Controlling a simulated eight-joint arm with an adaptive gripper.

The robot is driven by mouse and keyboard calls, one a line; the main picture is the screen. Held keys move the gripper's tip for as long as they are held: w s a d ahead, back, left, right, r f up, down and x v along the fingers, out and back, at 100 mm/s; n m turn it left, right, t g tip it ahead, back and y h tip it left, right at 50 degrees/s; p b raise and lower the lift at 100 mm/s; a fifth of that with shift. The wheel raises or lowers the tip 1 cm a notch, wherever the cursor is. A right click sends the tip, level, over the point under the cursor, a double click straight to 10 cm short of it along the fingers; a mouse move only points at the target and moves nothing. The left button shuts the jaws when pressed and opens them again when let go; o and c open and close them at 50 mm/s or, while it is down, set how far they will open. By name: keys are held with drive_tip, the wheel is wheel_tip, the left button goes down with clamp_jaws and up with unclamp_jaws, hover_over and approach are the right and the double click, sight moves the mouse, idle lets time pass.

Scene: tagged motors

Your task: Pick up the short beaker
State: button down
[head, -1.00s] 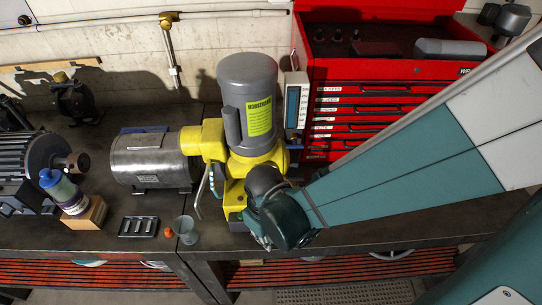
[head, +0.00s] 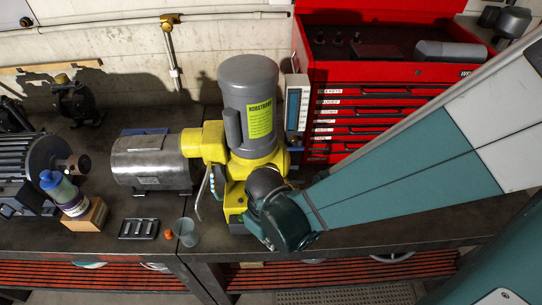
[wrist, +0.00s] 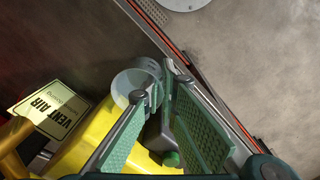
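The short beaker (head: 186,232) is a small, clear grey-green cup. It stands upright on the dark bench near the front edge in the head view. In the wrist view its round, see-through shape (wrist: 132,84) lies by the tip of my gripper's left finger, which partly overlaps it. My gripper (wrist: 162,84) has its two green-padded fingers apart with nothing held between them. I cannot tell whether the finger touches the beaker. In the head view my wrist is to the right of the beaker and hides the fingers.
A yellow pump with a grey motor (head: 248,100) stands behind my wrist. Left of the beaker are an orange piece (head: 168,234), a dark slotted tray (head: 138,229) and a bottle (head: 62,192) on a wooden block. A red tool chest (head: 350,110) stands behind my arm.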

drive_tip(key=shift+r, duration=0.15)
drive_tip(key=shift+r+p, duration=0.95)
drive_tip(key=shift+r, duration=3.9)
